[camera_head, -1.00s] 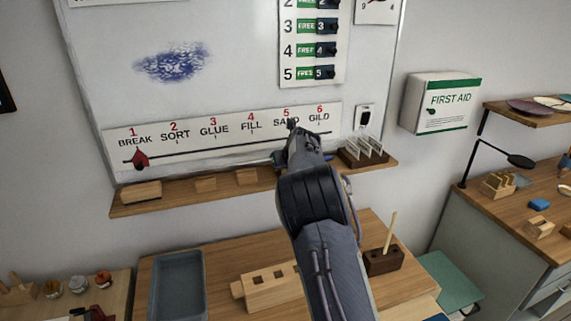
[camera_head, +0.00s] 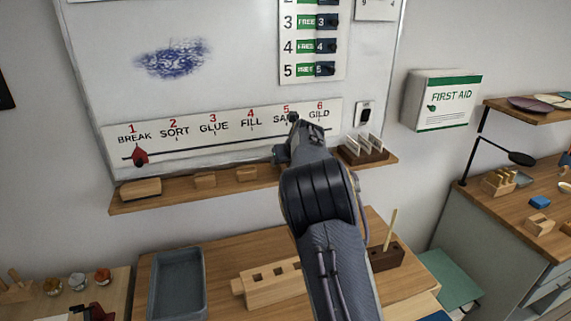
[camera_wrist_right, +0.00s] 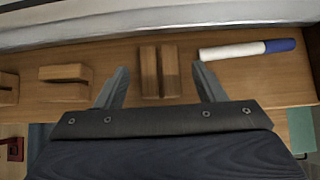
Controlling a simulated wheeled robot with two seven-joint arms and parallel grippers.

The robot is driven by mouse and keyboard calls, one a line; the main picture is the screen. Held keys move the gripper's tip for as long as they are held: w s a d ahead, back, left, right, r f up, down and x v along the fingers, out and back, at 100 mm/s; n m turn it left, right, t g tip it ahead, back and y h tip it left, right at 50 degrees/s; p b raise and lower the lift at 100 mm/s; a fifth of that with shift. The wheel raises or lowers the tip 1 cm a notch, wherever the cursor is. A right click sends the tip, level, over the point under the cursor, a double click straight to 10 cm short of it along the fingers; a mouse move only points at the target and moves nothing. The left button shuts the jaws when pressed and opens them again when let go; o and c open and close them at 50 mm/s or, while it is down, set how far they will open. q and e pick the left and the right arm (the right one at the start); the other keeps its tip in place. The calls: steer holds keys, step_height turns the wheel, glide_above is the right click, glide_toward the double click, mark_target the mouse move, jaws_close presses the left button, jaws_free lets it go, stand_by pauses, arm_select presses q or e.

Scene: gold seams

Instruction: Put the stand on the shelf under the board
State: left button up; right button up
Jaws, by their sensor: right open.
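The shelf (camera_head: 150,205) runs under the white board (camera_head: 230,90). In the right wrist view a small wooden stand (camera_wrist_right: 160,70) with a slot down its middle is on the shelf (camera_wrist_right: 130,52). My right gripper (camera_wrist_right: 160,80) is open, with one finger on each side of this stand and a gap on both sides. In the head view my right arm hides the stand and the fingertips. Two similar wooden blocks stand to the left on the shelf, a nearer one (camera_head: 247,175) and a farther one (camera_head: 205,181). My left gripper is not in view.
A white marker with a blue cap (camera_wrist_right: 248,49) lies right of the stand. A dark card holder (camera_head: 368,156) is at the shelf's right end, an eraser-like block (camera_head: 141,189) at its left. Below are a grey tray (camera_head: 177,285) and a slotted wooden block (camera_head: 270,283).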

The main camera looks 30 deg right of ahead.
steer(key=b+v, duration=0.1)
steer(key=v, duration=0.9)
steer(key=s+a+f+m+g+y, duration=0.1)
steer(key=s+a+f+m+y, duration=0.1)
steer(key=s+a+f+m, duration=0.2)
steer(key=s+a+f+m+g+y, duration=0.1)
steer(key=s+a+f+m, duration=0.3)
steer(key=s+a+m, duration=0.6)
steer(key=s+a+f+m+g+y, duration=0.1)
steer(key=s+a+f+m+y, duration=0.2)
steer(key=s+m, duration=1.7)
steer(key=s+a+f, duration=0.1)
steer(key=s+a, duration=0.2)
steer(key=a, duration=0.1)
steer(key=shift+s+a+f+m, duration=0.3)
steer(key=shift+s+f+m, duration=0.05)
steer(key=shift+m, duration=0.05)
step_height(320, 180, down, 3)
steer(key=b, duration=0.3)
steer(key=shift+r, duration=0.2)
steer(key=shift+c, duration=0.4)
